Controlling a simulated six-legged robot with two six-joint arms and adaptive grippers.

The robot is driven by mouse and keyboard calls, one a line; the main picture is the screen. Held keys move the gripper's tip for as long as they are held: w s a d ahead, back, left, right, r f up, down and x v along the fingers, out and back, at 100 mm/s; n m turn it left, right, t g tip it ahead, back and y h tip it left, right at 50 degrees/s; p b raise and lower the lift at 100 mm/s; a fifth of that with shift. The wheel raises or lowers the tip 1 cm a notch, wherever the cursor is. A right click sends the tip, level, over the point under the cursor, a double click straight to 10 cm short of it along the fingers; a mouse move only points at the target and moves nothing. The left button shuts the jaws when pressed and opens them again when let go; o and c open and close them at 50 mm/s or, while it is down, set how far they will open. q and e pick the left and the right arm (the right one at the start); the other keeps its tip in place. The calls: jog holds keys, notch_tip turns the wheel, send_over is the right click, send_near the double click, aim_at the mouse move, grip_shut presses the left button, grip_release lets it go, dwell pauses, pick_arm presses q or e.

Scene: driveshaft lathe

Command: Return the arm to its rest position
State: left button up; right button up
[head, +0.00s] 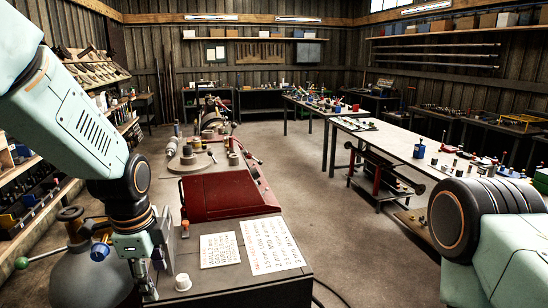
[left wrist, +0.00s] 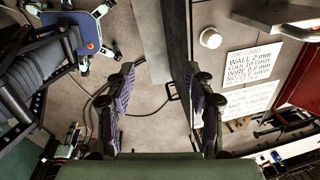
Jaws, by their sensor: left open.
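My left arm comes in from the upper left of the head view and hangs down. Its gripper (head: 146,282) is beside the near end of the grey lathe bench (head: 235,287). In the left wrist view the gripper (left wrist: 158,78) has its two padded fingers wide apart, with nothing between them. The floor and the bench edge show beyond the fingers. Part of my right arm shows at the lower right of the head view; its gripper is out of view.
A worktable (head: 400,145) stands right; open floor (head: 310,190) lies between.

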pick_arm(q)
jog(key=s+f+n+t+b, duration=0.25)
jog(key=f+n+b, duration=0.35)
jog(key=f, duration=0.7)
jog(key=s+f+n+t+b, duration=0.1)
jog(key=s+f+n+b, duration=0.35)
jog(key=f+n, duration=0.6)
jog(key=s+f+g+b, duration=0.2)
jog(key=s+f+b, duration=0.5)
jog(key=s+f, duration=0.5)
jog(key=s+f+g+b, duration=0.3)
jog(key=s+f+b, duration=0.4)
jog(key=s+f, duration=0.4)
notch_tip(320, 180, down, 6)
jog(key=shift+s+a+r+n+b, duration=0.15)
jog(key=shift+s+n+b, duration=0.2)
jog(key=shift+s+b, duration=0.05)
